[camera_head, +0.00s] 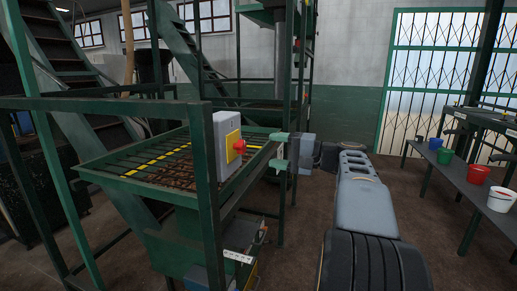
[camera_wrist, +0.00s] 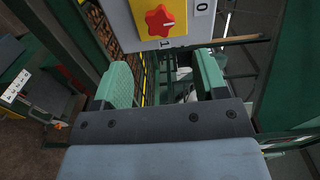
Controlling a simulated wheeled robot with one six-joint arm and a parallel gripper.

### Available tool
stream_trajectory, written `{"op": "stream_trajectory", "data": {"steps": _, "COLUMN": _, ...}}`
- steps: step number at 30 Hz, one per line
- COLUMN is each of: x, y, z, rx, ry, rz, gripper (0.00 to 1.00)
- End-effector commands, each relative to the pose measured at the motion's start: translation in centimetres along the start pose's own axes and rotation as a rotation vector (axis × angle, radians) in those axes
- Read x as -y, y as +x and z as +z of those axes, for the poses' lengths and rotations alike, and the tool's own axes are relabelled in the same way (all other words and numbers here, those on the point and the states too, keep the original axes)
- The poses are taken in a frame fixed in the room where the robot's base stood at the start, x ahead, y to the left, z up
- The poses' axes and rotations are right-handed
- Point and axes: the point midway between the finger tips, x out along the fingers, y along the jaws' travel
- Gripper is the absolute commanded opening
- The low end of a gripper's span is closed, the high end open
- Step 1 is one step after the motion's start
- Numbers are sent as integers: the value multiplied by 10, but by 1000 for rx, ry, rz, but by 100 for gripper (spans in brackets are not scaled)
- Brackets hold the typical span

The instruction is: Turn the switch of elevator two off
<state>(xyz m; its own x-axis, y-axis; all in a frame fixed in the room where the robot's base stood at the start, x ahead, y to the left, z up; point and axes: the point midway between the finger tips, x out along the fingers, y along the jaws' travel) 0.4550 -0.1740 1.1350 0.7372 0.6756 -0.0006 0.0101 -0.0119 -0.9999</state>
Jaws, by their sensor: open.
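A grey switch box (camera_head: 219,147) is fixed to a green post, with a yellow plate and a red knob (camera_head: 239,146) facing my gripper. In the wrist view the red star-shaped knob (camera_wrist: 160,20) is at the top, with a "0" to its right and a "1" below it. Which mark the knob points at is hard to tell. My gripper (camera_head: 277,150) is open and empty, to the right of the knob and apart from it. Its two green fingers (camera_wrist: 163,62) show below the knob in the wrist view. No label naming elevator two can be read.
A green grated hopper (camera_head: 140,172) stands behind the switch box. Green posts and rails (camera_head: 207,200) frame it closely. A bench (camera_head: 455,180) with several coloured buckets stands at the right. Bare floor (camera_head: 300,225) lies between the frame and my arm.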

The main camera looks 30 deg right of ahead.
Motion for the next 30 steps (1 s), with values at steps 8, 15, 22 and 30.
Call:
{"op": "stream_trajectory", "data": {"steps": 8, "x": 0, "y": -36, "z": 0, "rx": -2, "ry": 0, "rz": 0, "gripper": 66}}
{"op": "stream_trajectory", "data": {"steps": 15, "x": 0, "y": -43, "z": 0, "rx": 0, "ry": 0, "rz": -1, "gripper": 66}}
{"op": "stream_trajectory", "data": {"steps": 22, "x": 0, "y": -43, "z": 0, "rx": 0, "ry": 0, "rz": 0, "gripper": 66}}
{"op": "stream_trajectory", "data": {"steps": 30, "x": 0, "y": -43, "z": 0, "rx": 0, "ry": 2, "rz": 0, "gripper": 66}}
